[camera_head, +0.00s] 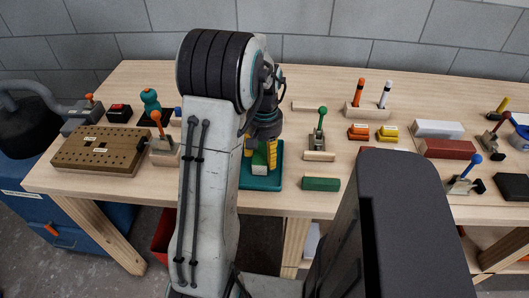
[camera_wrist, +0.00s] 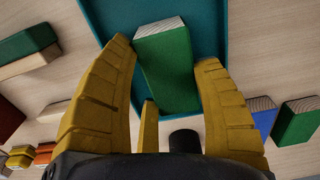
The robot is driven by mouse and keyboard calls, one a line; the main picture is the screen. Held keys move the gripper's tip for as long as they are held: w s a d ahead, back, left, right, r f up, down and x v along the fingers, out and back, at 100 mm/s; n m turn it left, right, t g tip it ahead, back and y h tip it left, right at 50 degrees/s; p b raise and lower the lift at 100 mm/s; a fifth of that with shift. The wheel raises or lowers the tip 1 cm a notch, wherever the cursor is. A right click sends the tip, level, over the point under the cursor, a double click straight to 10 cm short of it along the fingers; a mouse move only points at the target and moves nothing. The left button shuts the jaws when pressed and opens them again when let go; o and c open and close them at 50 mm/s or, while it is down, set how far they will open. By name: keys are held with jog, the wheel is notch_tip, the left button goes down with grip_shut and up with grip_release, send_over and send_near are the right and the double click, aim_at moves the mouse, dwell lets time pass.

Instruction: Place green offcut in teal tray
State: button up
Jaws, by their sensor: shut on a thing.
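The green offcut (camera_wrist: 168,68) is a painted green block with a bare wood end. It sits between the yellow fingers of my gripper (camera_wrist: 165,75), which are shut on it. In the head view, my gripper (camera_head: 259,152) points down over the teal tray (camera_head: 262,184), with the offcut (camera_head: 259,160) between its fingers. The tray's blue-green floor and rim (camera_wrist: 105,18) lie behind the block in the wrist view. I cannot tell whether the offcut touches the tray floor. My arm hides the tray's left part in the head view.
Another green block (camera_head: 321,184) lies right of the tray, near the bench's front edge. A green-handled clamp (camera_head: 320,132) stands behind it. Orange (camera_head: 358,132) and yellow (camera_head: 387,133) blocks lie further right. A blue block (camera_wrist: 263,116) and a green one (camera_wrist: 297,122) lie on the tray's other side.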

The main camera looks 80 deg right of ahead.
aim_at(265, 153)
jog(key=shift+f, duration=0.1)
jog(key=o, duration=1.2)
notch_tip(265, 153, up, 12)
jog(key=shift+r+p, duration=0.15)
jog(key=shift+p, duration=0.5)
